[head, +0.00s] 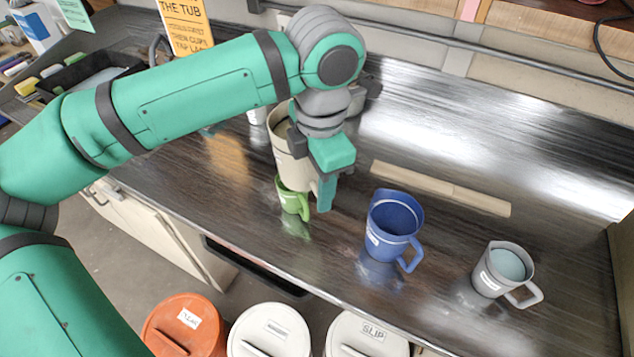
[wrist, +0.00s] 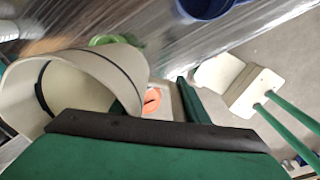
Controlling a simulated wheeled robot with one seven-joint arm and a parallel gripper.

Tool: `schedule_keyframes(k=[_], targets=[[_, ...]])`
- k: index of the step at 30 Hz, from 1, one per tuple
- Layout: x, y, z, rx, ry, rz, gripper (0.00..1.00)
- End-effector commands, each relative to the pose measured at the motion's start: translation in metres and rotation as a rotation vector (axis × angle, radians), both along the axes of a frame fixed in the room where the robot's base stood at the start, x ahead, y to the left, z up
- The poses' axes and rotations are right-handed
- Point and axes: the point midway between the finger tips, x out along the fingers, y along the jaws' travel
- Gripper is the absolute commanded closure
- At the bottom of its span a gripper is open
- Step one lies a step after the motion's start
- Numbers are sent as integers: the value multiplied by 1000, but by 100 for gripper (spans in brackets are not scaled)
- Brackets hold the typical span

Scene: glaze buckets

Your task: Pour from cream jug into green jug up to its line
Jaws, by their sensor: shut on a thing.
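The cream jug (head: 285,152) hangs in my gripper (head: 325,190), which is shut on it. It is just above and behind the green jug (head: 292,200) and looks somewhat tilted. In the wrist view the cream jug (wrist: 98,78) fills the left side, with a dark line around its inside. The green jug stands on the dark counter, partly hidden by the cream jug. A sliver of its green rim (wrist: 118,40) shows past the cream jug in the wrist view. I cannot see the level or line inside the green jug, nor any stream.
A blue jug (head: 394,226) stands to the right of the green jug. A grey jug (head: 502,270) with pale blue-green contents is farther right. Orange and white lidded buckets (head: 268,332) stand below the front edge.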

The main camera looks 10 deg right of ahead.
Motion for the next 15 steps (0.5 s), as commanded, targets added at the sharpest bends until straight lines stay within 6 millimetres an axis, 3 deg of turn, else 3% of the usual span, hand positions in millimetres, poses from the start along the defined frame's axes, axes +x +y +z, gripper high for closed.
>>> schedule_keyframes(k=[15], targets=[[0,0,-23,-1,-1,0,100]])
